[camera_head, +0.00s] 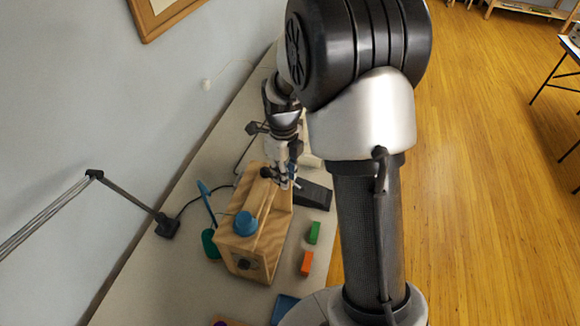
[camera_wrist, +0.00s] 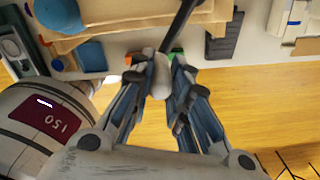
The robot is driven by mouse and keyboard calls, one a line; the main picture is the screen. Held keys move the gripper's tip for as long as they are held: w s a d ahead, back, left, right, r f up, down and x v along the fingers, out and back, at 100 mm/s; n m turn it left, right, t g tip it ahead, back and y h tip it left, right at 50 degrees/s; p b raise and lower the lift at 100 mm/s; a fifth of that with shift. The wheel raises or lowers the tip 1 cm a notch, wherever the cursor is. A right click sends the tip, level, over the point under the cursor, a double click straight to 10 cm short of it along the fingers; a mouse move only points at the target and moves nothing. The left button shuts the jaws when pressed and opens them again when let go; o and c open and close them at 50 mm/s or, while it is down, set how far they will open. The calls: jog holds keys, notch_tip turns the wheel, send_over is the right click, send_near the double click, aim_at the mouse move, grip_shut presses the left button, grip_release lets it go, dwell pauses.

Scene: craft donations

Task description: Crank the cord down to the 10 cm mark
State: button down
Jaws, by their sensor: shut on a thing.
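A wooden box-like device (camera_head: 238,262) stands on the long table, with a blue round piece (camera_head: 245,223) on its top. In the wrist view the wooden device (camera_wrist: 110,32) is at the upper left. My gripper (camera_head: 284,181) is at the far end of the device. In the wrist view my gripper (camera_wrist: 160,68) is shut on a pale grey crank knob (camera_wrist: 161,80). A black crank arm (camera_wrist: 181,25) runs up from that knob. I cannot make out the cord or the 10 cm mark in either view.
A green block (camera_head: 314,233) and an orange block (camera_head: 306,263) lie on the pale table (camera_head: 190,205) right of the device. A dark flat object (camera_head: 313,195) lies beyond them. A lamp arm (camera_head: 130,190) reaches in from the left. Open wooden floor (camera_head: 470,180) lies to the right.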

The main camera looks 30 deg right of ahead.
jog(key=shift+a+m, duration=2.4)
jog(key=c, duration=1.5)
grip_release()
notch_tip(320, 180, up, 12)
